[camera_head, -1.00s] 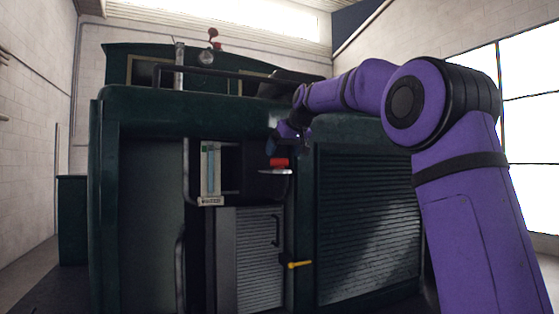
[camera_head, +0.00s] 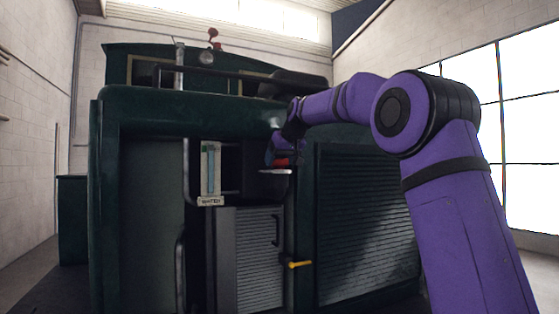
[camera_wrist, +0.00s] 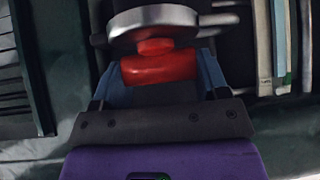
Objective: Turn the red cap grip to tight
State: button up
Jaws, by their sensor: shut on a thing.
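The red cap grip (camera_head: 281,162) sits above a pale round disc (camera_head: 276,172) on the front of the dark green tram. In the wrist view the red cap grip (camera_wrist: 160,68) lies between the two blue fingers, with the grey metal disc (camera_wrist: 166,20) just beyond it. My gripper (camera_wrist: 159,76) is shut on the red grip, one finger at each side. In the head view my gripper (camera_head: 283,154) comes down on the grip from above and hides its upper part. No tight mark can be read.
A water gauge (camera_head: 210,172) stands left of the grip, with a dark rail beside it. A yellow handle (camera_head: 299,265) is below. A louvred panel (camera_head: 367,225) is to the right. A red-topped fitting (camera_head: 214,36) stands on the tram's roof.

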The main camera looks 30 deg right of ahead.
jog(key=shift+m+h, duration=0.6)
jog(key=shift+m, duration=0.1)
jog(key=o, duration=0.9)
jog(key=shift+o, duration=0.2)
jog(key=v, duration=1)
jog(key=shift+s+r, duration=0.25)
jog(key=shift+s, duration=0.05)
